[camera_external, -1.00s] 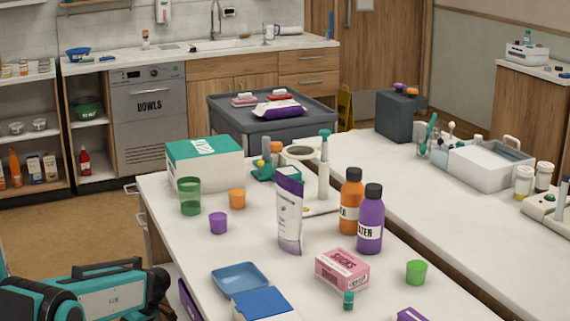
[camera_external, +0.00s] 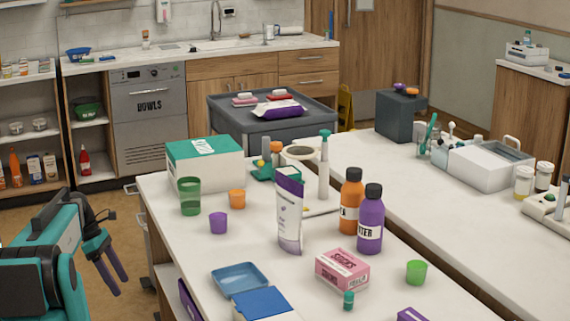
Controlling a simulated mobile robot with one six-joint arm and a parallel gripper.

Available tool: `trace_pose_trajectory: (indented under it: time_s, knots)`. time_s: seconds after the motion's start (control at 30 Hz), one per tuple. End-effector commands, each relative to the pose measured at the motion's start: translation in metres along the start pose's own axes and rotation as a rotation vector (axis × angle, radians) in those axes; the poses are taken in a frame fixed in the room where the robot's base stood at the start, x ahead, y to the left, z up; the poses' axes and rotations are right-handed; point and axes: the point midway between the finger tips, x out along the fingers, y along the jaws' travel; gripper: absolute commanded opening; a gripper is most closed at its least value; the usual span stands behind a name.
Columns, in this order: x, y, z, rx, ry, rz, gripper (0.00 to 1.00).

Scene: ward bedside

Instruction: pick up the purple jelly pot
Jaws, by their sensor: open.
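The purple jelly pot (camera_external: 218,223) stands upright on the white table, near its left edge. An orange pot (camera_external: 237,199) stands just behind it to the right, and a green cup (camera_external: 190,196) behind it to the left. My gripper (camera_external: 121,286) hangs off the left side of the table with its dark fingers pointing down. It is open and empty, in front of the purple pot and to its left, well apart from it.
A white and teal box (camera_external: 205,163) stands behind the pots. A white tube (camera_external: 289,213) stands to the right. A blue tray (camera_external: 239,279) lies in front. The tabletop directly around the purple pot is clear.

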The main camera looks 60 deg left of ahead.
Motion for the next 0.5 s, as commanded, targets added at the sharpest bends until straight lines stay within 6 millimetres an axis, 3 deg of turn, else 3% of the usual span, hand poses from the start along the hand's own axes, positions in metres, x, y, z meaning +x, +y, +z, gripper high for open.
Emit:
trace_pose_trajectory:
  time_s: [0.03, 0.1, 0.5]
  knots:
    - [-0.018, 0.005, 0.002, -0.008, -0.037, 0.02, 0.68]
    - [-0.033, 0.009, 0.004, -0.013, -0.082, 0.04, 0.68]
    - [-0.101, 0.026, 0.009, -0.026, -0.256, 0.137, 0.68]
